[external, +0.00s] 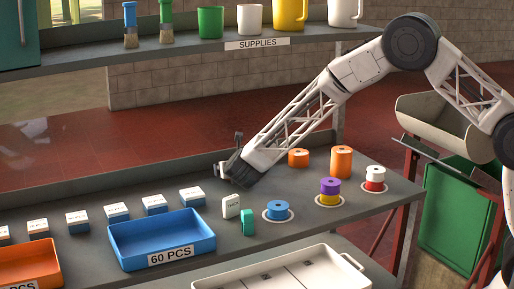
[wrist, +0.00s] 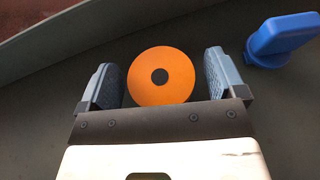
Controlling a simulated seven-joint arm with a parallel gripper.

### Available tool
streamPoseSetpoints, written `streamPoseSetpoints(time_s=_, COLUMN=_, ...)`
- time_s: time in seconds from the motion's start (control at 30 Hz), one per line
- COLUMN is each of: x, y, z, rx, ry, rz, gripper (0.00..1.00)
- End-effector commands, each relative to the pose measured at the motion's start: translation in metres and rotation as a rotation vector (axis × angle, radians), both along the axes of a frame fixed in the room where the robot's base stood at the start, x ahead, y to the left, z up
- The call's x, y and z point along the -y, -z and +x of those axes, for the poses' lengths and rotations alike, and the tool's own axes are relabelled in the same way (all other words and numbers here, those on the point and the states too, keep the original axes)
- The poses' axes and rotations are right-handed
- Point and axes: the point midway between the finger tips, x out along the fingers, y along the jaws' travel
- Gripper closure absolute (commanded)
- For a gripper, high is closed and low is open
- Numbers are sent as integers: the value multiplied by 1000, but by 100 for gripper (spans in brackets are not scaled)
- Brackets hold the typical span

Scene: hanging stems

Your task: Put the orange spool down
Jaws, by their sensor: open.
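In the wrist view, an orange spool (wrist: 160,90) with a dark centre hole sits end-on between the two fingers of my gripper (wrist: 163,85). The fingers are open, with a narrow gap on each side of the spool. In the external view my gripper (external: 232,172) is low over the back of the grey table, left of the other orange spools. The spool between its fingers cannot be made out there. A low orange spool (external: 299,160) and a taller orange stack (external: 341,163) stand to the right.
A blue object (wrist: 280,38) is right of my gripper in the wrist view. A blue spool (external: 278,208), a purple-and-yellow stack (external: 329,189) and a white-and-red stack (external: 375,176) stand on white discs. A blue bin (external: 160,252) and small boxes (external: 231,205) are nearby.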

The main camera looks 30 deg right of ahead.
Motion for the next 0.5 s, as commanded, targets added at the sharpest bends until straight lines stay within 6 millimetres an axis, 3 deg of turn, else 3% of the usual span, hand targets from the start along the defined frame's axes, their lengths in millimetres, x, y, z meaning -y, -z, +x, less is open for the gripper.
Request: streamPoseSetpoints(time_s=0.5, x=-10, y=-21, z=-48, rx=1, ry=-1, rz=1, gripper=10)
